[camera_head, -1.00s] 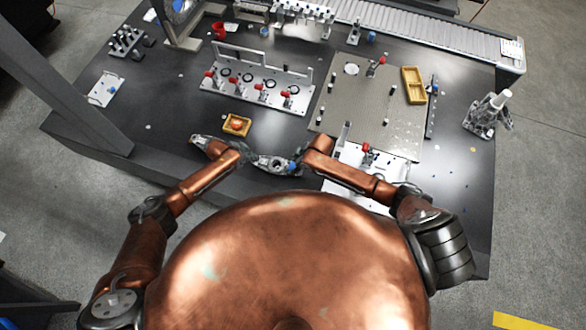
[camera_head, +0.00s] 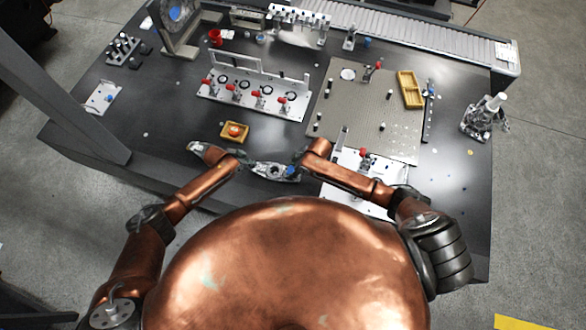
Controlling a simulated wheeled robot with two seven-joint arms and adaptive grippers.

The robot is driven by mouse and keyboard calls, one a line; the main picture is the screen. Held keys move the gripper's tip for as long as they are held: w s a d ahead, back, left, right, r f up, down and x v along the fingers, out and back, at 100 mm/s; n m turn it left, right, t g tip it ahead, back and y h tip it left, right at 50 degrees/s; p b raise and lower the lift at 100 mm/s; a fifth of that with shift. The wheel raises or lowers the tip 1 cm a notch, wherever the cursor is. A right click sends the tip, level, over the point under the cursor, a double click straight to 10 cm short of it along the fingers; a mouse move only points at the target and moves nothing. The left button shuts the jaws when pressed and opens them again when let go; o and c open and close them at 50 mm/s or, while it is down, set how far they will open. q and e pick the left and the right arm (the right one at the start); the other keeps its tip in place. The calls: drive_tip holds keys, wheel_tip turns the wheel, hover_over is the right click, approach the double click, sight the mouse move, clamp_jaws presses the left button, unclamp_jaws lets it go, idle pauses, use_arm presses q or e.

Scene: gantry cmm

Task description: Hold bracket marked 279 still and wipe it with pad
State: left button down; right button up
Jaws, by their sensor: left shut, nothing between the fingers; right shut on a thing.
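My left gripper (camera_head: 198,147) is shut and empty over the table's near edge, left of the small yellow tray. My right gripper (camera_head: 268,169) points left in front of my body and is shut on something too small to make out. A blue patch (camera_head: 291,170) shows near its wrist; I cannot tell whether it is the pad. The yellow tray (camera_head: 224,136) holds a round orange-red thing (camera_head: 235,130) and lies just beyond and between the grippers. No mark 279 is readable, so I cannot tell which part is that bracket.
A white fixture (camera_head: 245,95) with red-handled clamps stands beyond the tray. A grey plate (camera_head: 372,115) lies right of it, with a yellow divided box (camera_head: 410,90). A white plate (camera_head: 350,165) is by my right forearm. A conveyor (camera_head: 420,45) runs along the back.

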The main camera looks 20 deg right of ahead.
use_arm(q)
drive_tip(key=shift+s+a+f, duration=0.2)
drive_tip(key=shift+s+f, duration=0.05)
drive_tip(key=shift+f, duration=0.1)
use_arm(e)
drive_tip(key=shift+s+a+f, duration=0.15)
drive_tip(key=shift+s+a, duration=0.15)
drive_tip(key=shift+s, duration=0.2)
drive_tip(key=shift+s+a, duration=0.4)
drive_tip(key=shift+s, duration=0.45)
drive_tip(key=shift+w+d, duration=0.55)
drive_tip(key=shift+w, duration=0.3)
drive_tip(key=shift+w+d, duration=0.5)
drive_tip(key=shift+w, duration=0.35)
